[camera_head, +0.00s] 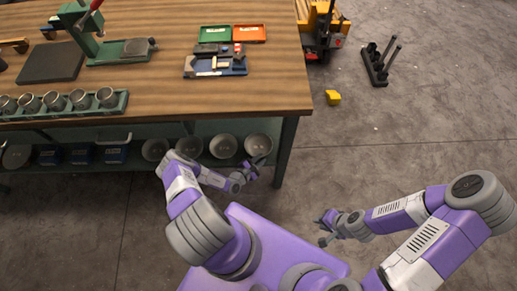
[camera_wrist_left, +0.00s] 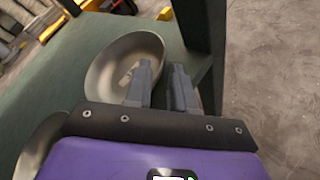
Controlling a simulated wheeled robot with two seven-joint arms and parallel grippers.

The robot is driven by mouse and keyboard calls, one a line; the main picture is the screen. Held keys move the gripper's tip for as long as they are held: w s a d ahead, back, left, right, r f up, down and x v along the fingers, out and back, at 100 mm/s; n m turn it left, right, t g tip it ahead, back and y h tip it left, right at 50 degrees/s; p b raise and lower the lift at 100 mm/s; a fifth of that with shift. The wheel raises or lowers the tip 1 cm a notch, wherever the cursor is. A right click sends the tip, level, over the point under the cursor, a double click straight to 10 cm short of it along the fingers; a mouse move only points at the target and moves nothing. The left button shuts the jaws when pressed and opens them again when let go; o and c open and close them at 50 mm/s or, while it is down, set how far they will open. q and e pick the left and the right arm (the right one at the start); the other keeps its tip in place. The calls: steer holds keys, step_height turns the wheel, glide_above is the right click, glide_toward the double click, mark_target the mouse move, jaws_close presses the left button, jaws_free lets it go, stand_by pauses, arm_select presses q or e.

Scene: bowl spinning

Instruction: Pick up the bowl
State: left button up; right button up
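Several grey metal bowls stand in a row on the lower shelf of the workbench. The rightmost bowl (camera_head: 258,144) is beside the bench leg, and it shows large in the left wrist view (camera_wrist_left: 112,68). My left gripper (camera_head: 259,161) is at the near right side of this bowl. In the left wrist view its two fingers (camera_wrist_left: 162,72) are a little apart, one over the bowl's inside and one past its right rim. Contact with the rim cannot be told. My right gripper (camera_head: 323,228) is open and empty over the floor, away from the bench.
The lower shelf (camera_wrist_left: 75,45) also holds another bowl (camera_head: 223,146) to the left and blue bins (camera_head: 115,154). The bench leg (camera_head: 287,150) stands close right of my left gripper. The wooden tabletop (camera_head: 190,95) overhangs the shelf.

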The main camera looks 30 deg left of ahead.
mark_target(269, 151)
arm_select(q)
steer(key=b+x, duration=0.3)
steer(key=x, duration=0.3)
steer(key=shift+a, duration=0.15)
steer(key=shift+r, duration=0.1)
jaws_close()
